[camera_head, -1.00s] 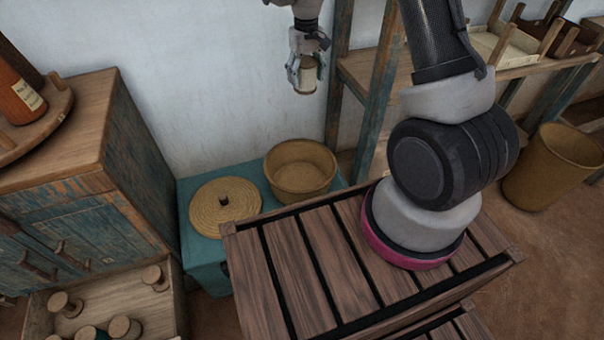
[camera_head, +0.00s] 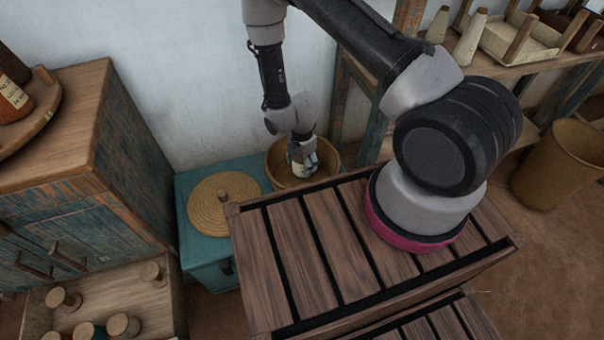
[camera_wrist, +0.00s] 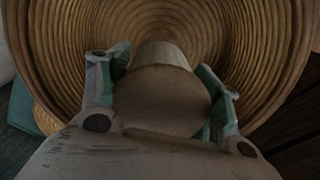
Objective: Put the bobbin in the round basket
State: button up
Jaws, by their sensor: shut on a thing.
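The basket's ringed inner wall (camera_wrist: 230,40) surrounds the bobbin there. The bobbin's far end points at the basket's inside. I cannot tell whether it touches the bottom. In the head view the bobbin is mostly hidden by the gripper.
A slatted wooden crate (camera_head: 300,265) stands in front. A drawer (camera_head: 100,300) with several spools is at lower left. A tall bin (camera_head: 556,170) stands right.

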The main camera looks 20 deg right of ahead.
aim_at(302, 171)
jog(key=shift+f, duration=2.6)
jog(key=shift+f, duration=0.1)
jog(key=o, duration=1.2)
